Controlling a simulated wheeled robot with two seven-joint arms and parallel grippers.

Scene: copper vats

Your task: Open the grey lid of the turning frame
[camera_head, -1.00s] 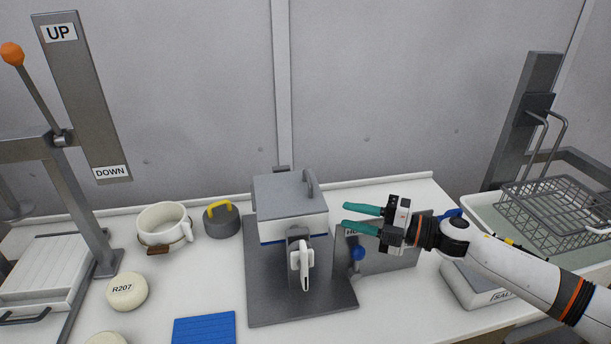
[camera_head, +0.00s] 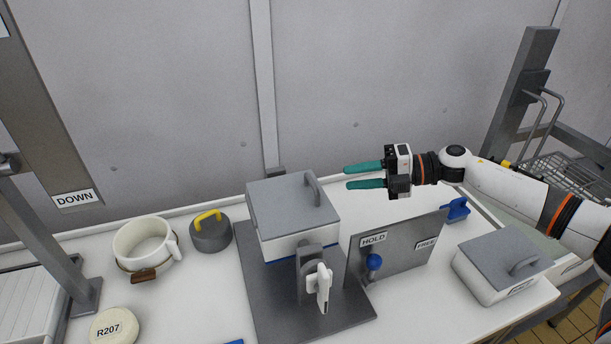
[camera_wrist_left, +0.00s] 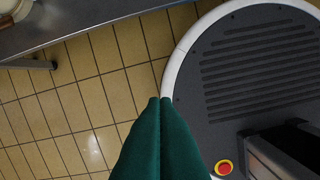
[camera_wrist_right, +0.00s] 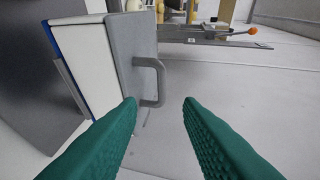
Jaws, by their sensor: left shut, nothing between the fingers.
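The turning frame (camera_head: 308,277) stands on a dark grey base plate in the middle of the table, with a white latch or crank piece on its front. It carries a white box with a grey lid (camera_head: 277,205), which is closed and has an upright grey handle (camera_head: 313,188) at its right side. My right gripper (camera_head: 346,177) is open and empty, above and to the right of the lid. In the right wrist view the lid's handle (camera_wrist_right: 152,82) shows ahead, just beyond the left fingertip and apart from it. My left gripper (camera_wrist_left: 160,101) is shut and empty over the floor.
A panel marked HOLD (camera_head: 405,257) with a blue knob (camera_head: 374,262) stands right of the frame. A lidded box (camera_head: 501,267) is farther right. A white pot (camera_head: 144,243) and a grey weight with a yellow handle (camera_head: 211,232) stand left. The wall is close behind.

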